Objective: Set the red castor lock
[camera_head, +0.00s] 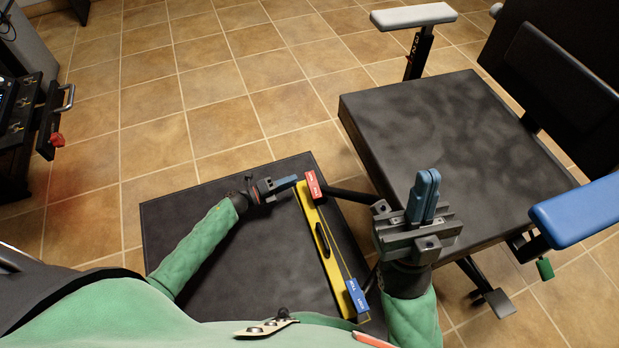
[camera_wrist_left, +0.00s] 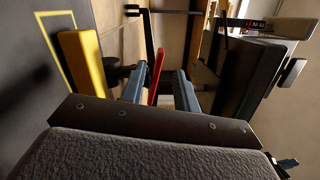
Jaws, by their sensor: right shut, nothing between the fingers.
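A red block with white lettering (camera_head: 313,185) sits at the far end of a yellow bar on the dark platform; I take it to be the red castor lock. My left gripper (camera_head: 285,184) is just left of it, fingers pointing towards it. In the left wrist view, the blue fingers of this gripper (camera_wrist_left: 160,92) stand apart, and a narrow red piece (camera_wrist_left: 157,76) shows in the gap. I cannot tell whether it is between the fingertips or beyond them. My right gripper (camera_head: 425,197) is shut and empty, in front of the dark seat cushion.
The yellow bar (camera_head: 322,237) runs down to a blue lettered block (camera_head: 356,295). The platform (camera_head: 178,222) lies under my left arm. A dark seat (camera_head: 450,125) with a grey armrest (camera_head: 413,16) and a blue armrest (camera_head: 578,213) fills the right. Tiled floor is clear behind.

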